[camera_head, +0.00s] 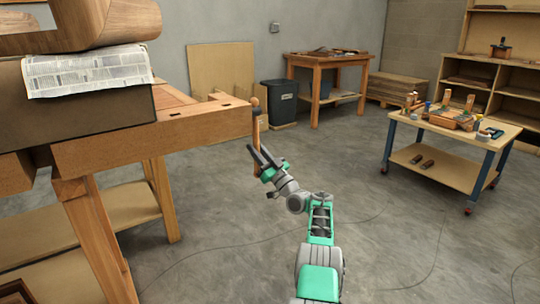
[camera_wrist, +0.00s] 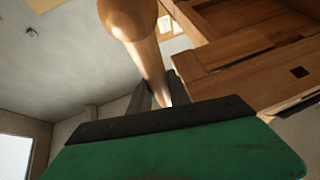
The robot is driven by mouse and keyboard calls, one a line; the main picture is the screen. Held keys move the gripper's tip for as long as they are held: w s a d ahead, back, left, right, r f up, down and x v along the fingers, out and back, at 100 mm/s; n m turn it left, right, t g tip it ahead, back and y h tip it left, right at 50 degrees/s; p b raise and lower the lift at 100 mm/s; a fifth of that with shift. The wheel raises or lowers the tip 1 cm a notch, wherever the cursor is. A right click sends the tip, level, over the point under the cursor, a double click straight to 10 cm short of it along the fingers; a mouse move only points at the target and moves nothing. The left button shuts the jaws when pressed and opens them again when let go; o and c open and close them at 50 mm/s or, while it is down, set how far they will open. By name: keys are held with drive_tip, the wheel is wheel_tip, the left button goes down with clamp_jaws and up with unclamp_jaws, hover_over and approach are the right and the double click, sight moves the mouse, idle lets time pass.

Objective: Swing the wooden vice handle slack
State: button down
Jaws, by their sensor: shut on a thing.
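The wooden vice handle (camera_head: 256,128) hangs upright at the right end of the workbench vice, with a round knob at its top. In the wrist view the handle (camera_wrist: 148,55) runs from its large knob near the camera down between my fingers. My gripper (camera_head: 263,160) is shut on the handle's lower part. In the wrist view the dark fingers (camera_wrist: 155,98) stand on both sides of the handle. The handle's lower end is partly hidden by my gripper. The vice's wooden jaw (camera_head: 230,112) is at the bench end, beside the handle.
The workbench (camera_head: 120,145) fills the left, carrying a dark block, a newspaper (camera_head: 88,70) and a bent wooden piece (camera_head: 110,22). A bin (camera_head: 279,102) and a back table (camera_head: 328,58) stand behind. A wheeled cart (camera_head: 440,160) is at right. Floor between is clear except thin cables.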

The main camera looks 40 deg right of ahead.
drive_tip(key=shift+w+a+t+y, duration=0.3)
drive_tip(key=shift+w+a+y, duration=0.1)
drive_tip(key=shift+w+a, duration=0.2)
drive_tip(key=shift+s+d, duration=0.1)
drive_tip(key=shift+d, duration=0.1)
drive_tip(key=c, duration=1.2)
unclamp_jaws()
drive_tip(key=shift+s+d, duration=0.1)
drive_tip(key=shift+d, duration=0.05)
drive_tip(key=shift+c, duration=0.2)
drive_tip(key=a+p+v, duration=0.1)
drive_tip(key=p+v, duration=0.1)
drive_tip(key=v, duration=0.5)
drive_tip(key=shift+s+d+f, duration=0.2)
drive_tip(key=shift+s+d, duration=0.2)
drive_tip(key=shift+d, duration=0.15)
